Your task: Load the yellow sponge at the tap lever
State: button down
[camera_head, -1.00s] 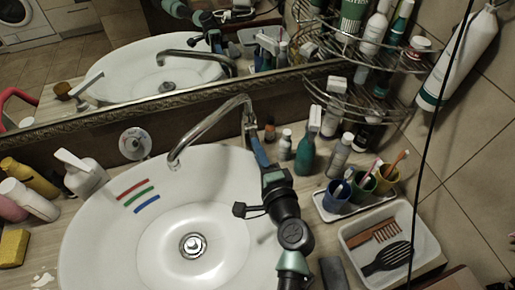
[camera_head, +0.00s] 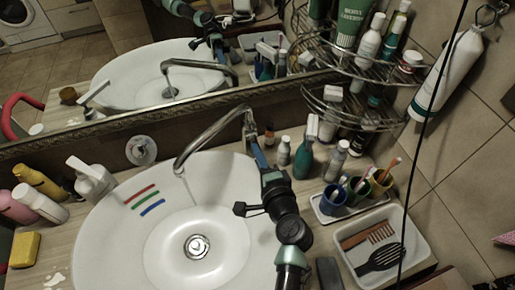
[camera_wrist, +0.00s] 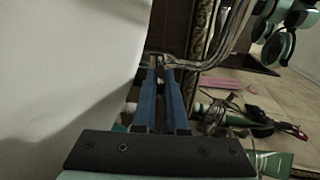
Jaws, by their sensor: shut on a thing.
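The yellow sponge (camera_head: 24,249) lies on the counter at the far left of the head view, left of the basin (camera_head: 95,235). The curved metal tap (camera_head: 213,130) stands at the back of the basin, its spout over the bowl. My gripper (camera_head: 251,138) is at the tap's base, far from the sponge. Its blue fingers are closed together at the tap lever in the wrist view (camera_wrist: 163,62). The lever is small and mostly hidden between the fingertips. The sponge does not show in the wrist view.
Bottles (camera_head: 302,155) stand close to the right of my gripper. Coloured cups (camera_head: 357,191) and a white tray (camera_head: 413,262) with a comb and brush are farther right. Bottles (camera_head: 38,182) crowd the left counter behind the sponge. A mirror (camera_head: 130,75) rises behind the tap.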

dwell(0.3)
jog(key=c, duration=1.2)
grip_release()
jog(key=shift+c, duration=0.2)
jog(key=shift+s, duration=0.1)
jog(key=b+v, duration=0.2)
jog(key=v, duration=1.1)
